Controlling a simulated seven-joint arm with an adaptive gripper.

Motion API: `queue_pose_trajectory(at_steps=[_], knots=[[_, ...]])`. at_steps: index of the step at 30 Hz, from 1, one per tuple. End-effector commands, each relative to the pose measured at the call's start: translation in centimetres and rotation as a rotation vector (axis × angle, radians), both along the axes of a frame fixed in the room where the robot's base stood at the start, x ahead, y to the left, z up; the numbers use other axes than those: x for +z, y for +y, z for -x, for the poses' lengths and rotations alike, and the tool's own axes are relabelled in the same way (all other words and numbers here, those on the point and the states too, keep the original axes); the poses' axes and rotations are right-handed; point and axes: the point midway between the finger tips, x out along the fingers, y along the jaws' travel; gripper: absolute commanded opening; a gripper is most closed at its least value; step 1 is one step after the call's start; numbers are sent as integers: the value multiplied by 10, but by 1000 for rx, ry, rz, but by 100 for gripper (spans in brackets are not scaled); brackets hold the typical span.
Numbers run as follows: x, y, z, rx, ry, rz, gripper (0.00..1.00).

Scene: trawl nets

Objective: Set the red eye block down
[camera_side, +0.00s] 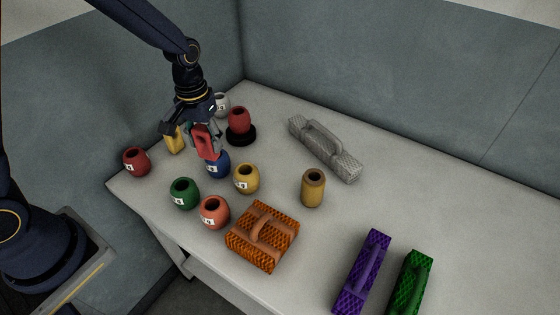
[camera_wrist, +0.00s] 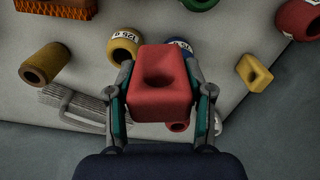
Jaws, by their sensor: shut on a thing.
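The red eye block (camera_side: 206,147) is a red rounded block with a hole through it. My gripper (camera_side: 202,130) is shut on it and holds it above the table, over the blue pot. In the wrist view the red eye block (camera_wrist: 160,82) sits between the two fingers of my gripper (camera_wrist: 162,98), its hole facing the camera. In the side view the fingers partly cover the block. The table (camera_side: 280,150) is pale grey.
Below the block is a blue pot (camera_side: 217,166). Around it stand yellow (camera_side: 246,180), green (camera_side: 184,195) and salmon (camera_side: 214,214) pots. A red pot on a black base (camera_side: 241,136) and a yellow block (camera_side: 174,141) are close. A grey net bundle (camera_side: 325,150) lies right.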

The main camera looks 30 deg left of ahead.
Motion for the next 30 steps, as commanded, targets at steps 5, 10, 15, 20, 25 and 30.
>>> queue_pose_trajectory(at_steps=[5,10,15,20,25,30], knots=[[-4,-53,14,-4,1,2,12],[-9,-122,45,-76,4,3,12],[-12,-189,96,-229,9,0,12],[-13,-225,134,-383,13,-4,12],[-13,-241,152,-455,12,-4,12],[-13,-243,154,-463,12,-4,12]])
